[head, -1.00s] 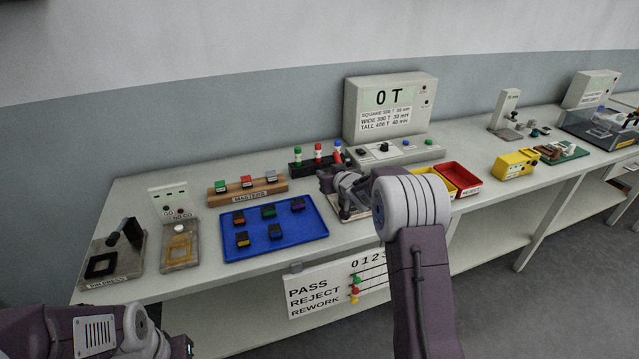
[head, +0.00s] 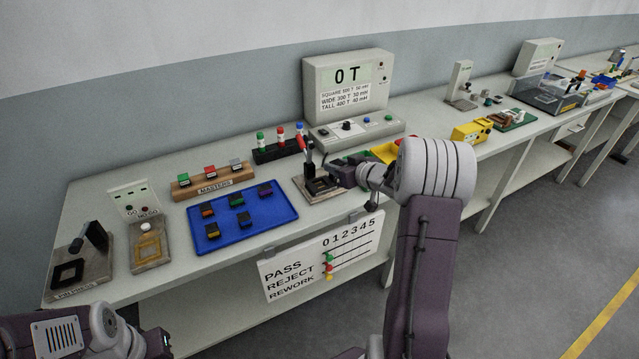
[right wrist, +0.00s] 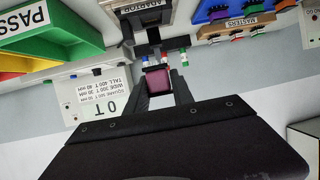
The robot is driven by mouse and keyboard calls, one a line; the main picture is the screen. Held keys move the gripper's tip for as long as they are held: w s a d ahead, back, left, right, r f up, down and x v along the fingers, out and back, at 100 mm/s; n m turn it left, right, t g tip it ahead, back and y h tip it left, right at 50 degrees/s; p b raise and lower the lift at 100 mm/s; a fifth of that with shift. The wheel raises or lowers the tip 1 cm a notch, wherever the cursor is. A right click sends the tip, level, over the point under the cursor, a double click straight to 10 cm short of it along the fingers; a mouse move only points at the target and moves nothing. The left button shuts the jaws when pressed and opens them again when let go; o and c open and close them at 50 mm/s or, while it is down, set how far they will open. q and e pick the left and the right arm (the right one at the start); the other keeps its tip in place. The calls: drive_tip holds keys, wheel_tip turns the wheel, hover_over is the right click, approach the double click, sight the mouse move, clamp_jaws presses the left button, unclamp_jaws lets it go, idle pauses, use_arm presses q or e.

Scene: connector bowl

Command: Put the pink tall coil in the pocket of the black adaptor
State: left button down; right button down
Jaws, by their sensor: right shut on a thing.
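In the head view my right gripper (head: 338,172) is just right of the black adaptor (head: 318,185), which sits on a small light plate with an upright lever. In the right wrist view my right gripper (right wrist: 160,88) is shut on a pink-purple block, the pink tall coil (right wrist: 158,82), held between the two dark fingers. The adaptor, with its label, is at the top of that view (right wrist: 140,22), apart from the coil. Its pocket is not clear there. The coil is not discernible in the head view. Only my left arm's links show at bottom left.
A blue tray (head: 262,224) with several dark coloured-top parts lies left of the adaptor. A rack (head: 262,153) of coloured-top plugs and the tester (head: 348,88) stand behind. The green bin (right wrist: 50,32) is at upper left in the wrist view. The PASS/REJECT board (head: 300,270) hangs at the bench front.

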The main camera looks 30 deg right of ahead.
drive_tip(key=s+d+r+m+h, duration=0.1)
drive_tip(key=s+d, duration=0.1)
drive_tip(key=d, duration=0.3)
drive_tip(key=b, duration=0.2)
hover_over(320, 185)
drive_tip(key=f, duration=0.6)
drive_tip(key=shift+s+d+f, duration=0.1)
drive_tip(key=shift+s+f, duration=0.15)
drive_tip(key=shift+f, duration=0.05)
drive_tip(key=shift+w+a+f, duration=0.15)
drive_tip(key=shift+w+a, duration=0.05)
drive_tip(key=shift+w, duration=0.05)
wheel_tip(320, 185, down, 4)
drive_tip(key=shift+f+b, duration=0.1)
drive_tip(key=shift+b, duration=0.5)
drive_tip(key=c, duration=1.4)
unclamp_jaws()
drive_tip(key=shift+o, duration=0.2)
